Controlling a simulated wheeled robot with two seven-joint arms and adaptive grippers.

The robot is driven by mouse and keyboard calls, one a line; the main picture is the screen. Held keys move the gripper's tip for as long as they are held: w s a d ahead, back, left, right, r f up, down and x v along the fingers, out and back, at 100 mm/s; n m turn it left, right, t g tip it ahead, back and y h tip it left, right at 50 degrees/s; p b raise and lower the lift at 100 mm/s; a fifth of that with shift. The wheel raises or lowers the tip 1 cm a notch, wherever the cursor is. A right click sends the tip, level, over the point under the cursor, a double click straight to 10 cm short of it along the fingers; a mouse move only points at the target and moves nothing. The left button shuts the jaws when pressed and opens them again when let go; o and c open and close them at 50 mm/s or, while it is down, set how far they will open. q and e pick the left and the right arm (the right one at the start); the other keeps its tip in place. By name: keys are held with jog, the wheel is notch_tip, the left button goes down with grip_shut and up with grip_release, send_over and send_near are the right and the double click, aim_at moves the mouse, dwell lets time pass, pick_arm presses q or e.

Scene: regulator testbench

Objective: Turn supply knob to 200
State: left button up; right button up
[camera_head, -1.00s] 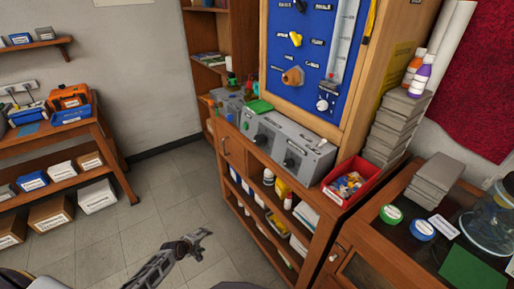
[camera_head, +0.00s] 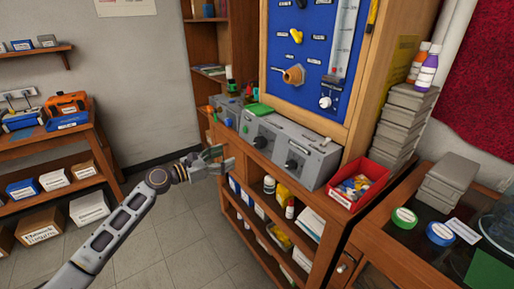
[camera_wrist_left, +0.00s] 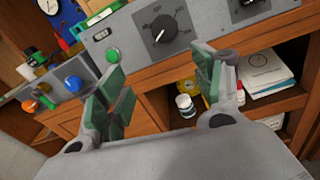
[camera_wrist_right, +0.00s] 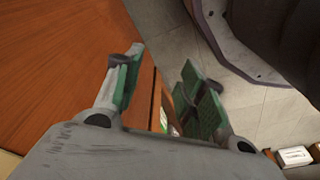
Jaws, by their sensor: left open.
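A grey test unit (camera_head: 318,158) stands on the wooden bench. Its front has a black knob (camera_head: 261,142) at the left and another black knob (camera_head: 292,163) at the right. The left black knob shows with printed dial marks in the left wrist view (camera_wrist_left: 164,28); I cannot read which knob is the supply one. My left gripper (camera_head: 218,160) is in front of the bench, left of and below the knobs, apart from them. Its fingers are spread and empty in the left wrist view (camera_wrist_left: 158,82). My right gripper (camera_wrist_right: 165,88) is open and empty beside a wooden surface.
A blue panel (camera_head: 310,62) with valves and a gauge rises behind the unit. A red bin (camera_head: 355,184) of small parts stands to its right. A green button (camera_wrist_left: 112,54) and a blue button (camera_wrist_left: 73,83) lie left of the knob. Open floor lies left of the bench.

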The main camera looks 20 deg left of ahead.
pick_arm(q)
jog(key=shift+s+d+r+h, duration=0.2)
jog(key=shift+d+r+h, duration=0.1)
jog(key=shift+r, duration=0.3)
jog(key=shift+s+d+r+h, duration=0.2)
jog(key=shift+d+r, duration=0.1)
jog(key=shift+r, duration=0.3)
pick_arm(e)
jog(key=shift+w+a+r, duration=0.1)
jog(key=shift+w+r, duration=0.05)
jog(key=shift+r, duration=0.25)
pick_arm(q)
jog(key=shift+w+d, duration=0.1)
jog(key=shift+w, duration=0.1)
send_near(257, 143)
jog(key=shift+x, duration=2.15)
jog(key=shift+b+x, duration=0.35)
jog(key=shift+x, duration=2.5)
pick_arm(e)
jog(key=r, duration=0.3)
jog(key=shift+w+a, duration=0.1)
jog(key=shift+a, duration=0.2)
